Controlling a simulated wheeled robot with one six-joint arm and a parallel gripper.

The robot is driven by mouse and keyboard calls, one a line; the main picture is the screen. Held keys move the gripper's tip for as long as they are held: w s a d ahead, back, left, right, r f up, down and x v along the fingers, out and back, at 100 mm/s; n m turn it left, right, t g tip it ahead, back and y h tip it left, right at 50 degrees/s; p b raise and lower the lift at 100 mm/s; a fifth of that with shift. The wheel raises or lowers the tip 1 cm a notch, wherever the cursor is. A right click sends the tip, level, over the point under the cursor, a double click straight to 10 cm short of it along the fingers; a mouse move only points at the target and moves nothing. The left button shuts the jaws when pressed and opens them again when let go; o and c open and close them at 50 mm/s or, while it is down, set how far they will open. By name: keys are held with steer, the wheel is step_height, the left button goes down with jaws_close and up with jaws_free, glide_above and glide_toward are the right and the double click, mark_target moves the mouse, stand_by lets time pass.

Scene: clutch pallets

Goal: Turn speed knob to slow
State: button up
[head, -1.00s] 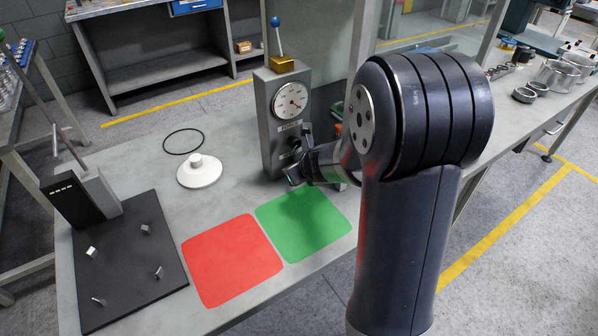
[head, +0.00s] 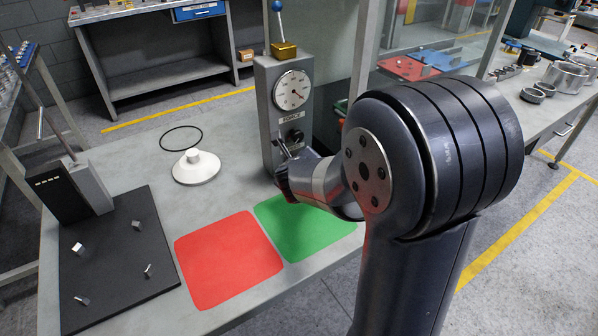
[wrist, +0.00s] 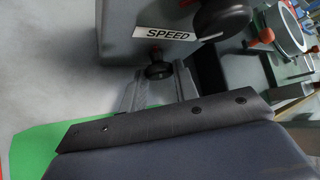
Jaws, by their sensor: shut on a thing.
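A grey box unit (head: 268,110) with a round dial (head: 292,90) stands on the table. A black knob (head: 295,137) sits under its FORCE label (head: 290,117). In the wrist view, a smaller dark speed knob (wrist: 158,70) with a red mark above it sits under the SPEED label (wrist: 168,33). My gripper (wrist: 157,84) is at this knob, a finger on each side, shut on it. In the head view my gripper (head: 284,168) is at the lower front of the unit and hides the speed knob. The knob's setting cannot be read.
A ball-topped lever (head: 279,25) stands on top of the unit. A white disc (head: 196,167), a black ring (head: 181,140), a red mat (head: 228,262), a green mat (head: 300,225) and a black board with pegs (head: 125,270) lie on the table to the left and front.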

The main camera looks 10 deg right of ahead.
steer(key=n+h+b, duration=0.1)
steer(key=t+h+b, duration=0.1)
steer(key=b, duration=0.1)
steer(key=shift+a+f+n+t+b, duration=0.2)
steer(key=shift+f+n+t+b, duration=0.1)
steer(key=shift+f+n, duration=0.1)
steer(key=shift+r+h+b, duration=0.1)
steer(key=shift+h+b, duration=0.2)
steer(key=shift+b, duration=0.2)
steer(key=shift+n, duration=0.3)
steer(key=o, duration=0.9)
steer(key=shift+r, duration=0.1)
steer(key=shift+o, duration=0.2)
steer(key=shift+t, duration=0.3)
steer(key=p+v, duration=0.1)
steer(key=v, duration=0.8)
steer(key=shift+s+a+r+p, duration=0.15)
steer(key=shift+s+a+p, duration=0.05)
steer(key=shift+s+p, duration=0.15)
steer(key=shift+s+a+r, duration=0.1)
steer(key=shift+s+a, duration=0.05)
steer(key=shift+s, duration=0.35)
